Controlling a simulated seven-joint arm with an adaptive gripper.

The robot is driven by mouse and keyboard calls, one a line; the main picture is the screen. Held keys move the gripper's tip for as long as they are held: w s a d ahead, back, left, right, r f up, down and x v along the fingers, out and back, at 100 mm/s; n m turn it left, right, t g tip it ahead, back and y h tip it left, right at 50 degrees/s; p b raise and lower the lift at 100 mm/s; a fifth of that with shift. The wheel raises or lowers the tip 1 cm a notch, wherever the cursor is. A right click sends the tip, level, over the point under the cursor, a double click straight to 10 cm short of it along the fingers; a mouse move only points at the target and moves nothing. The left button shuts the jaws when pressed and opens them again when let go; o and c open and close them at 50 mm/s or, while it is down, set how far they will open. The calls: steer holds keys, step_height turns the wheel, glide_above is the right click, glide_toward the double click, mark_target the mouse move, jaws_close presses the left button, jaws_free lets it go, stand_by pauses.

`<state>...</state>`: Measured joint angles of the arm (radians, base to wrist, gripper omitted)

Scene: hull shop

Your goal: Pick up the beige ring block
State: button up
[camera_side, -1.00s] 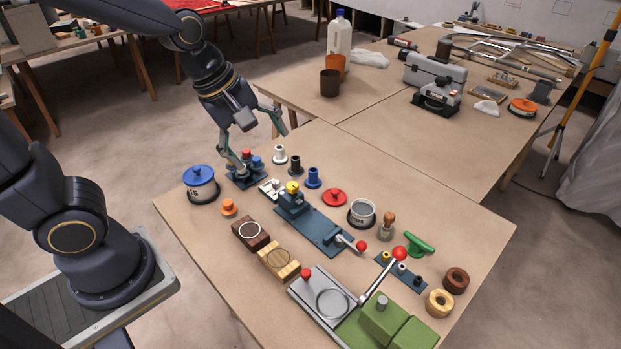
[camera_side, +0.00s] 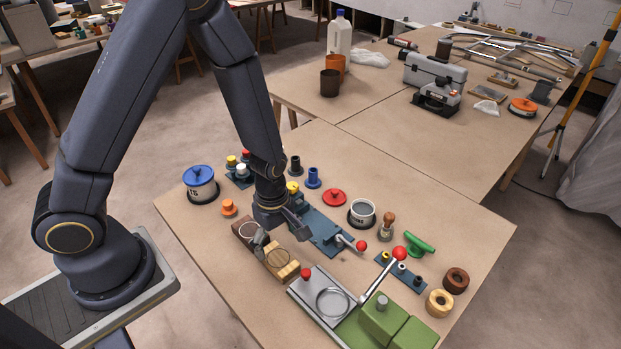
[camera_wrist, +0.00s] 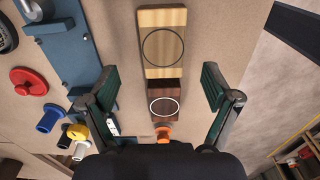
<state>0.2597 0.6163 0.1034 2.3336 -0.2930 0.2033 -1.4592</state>
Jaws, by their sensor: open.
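A beige block (camera_side: 281,262) with a dark ring outline on its top lies flat near the table's front left edge; it shows whole in the wrist view (camera_wrist: 163,43). A beige ring-shaped piece (camera_side: 440,302) lies at the table's right. My gripper (camera_side: 280,236) points down close above the beige block and the dark brown block (camera_wrist: 164,101) beside it. In the wrist view my gripper (camera_wrist: 160,88) is open and empty, its fingers wide apart on either side of the line of blocks. My arm hides part of the brown block in the side view.
A blue clamp fixture (camera_side: 321,231) stands just beyond the blocks. A grey plate (camera_side: 322,298) with a red knob is to their right. An orange knob (camera_side: 229,208) and a blue-lidded tin (camera_side: 200,184) are at the left.

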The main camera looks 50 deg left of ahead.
mark_target(278, 258)
steer(key=f, duration=0.6)
steer(key=shift+s+d+f, duration=0.1)
steer(key=shift+s+f, duration=0.1)
steer(key=shift+c, duration=0.4)
steer(key=c, duration=1.2)
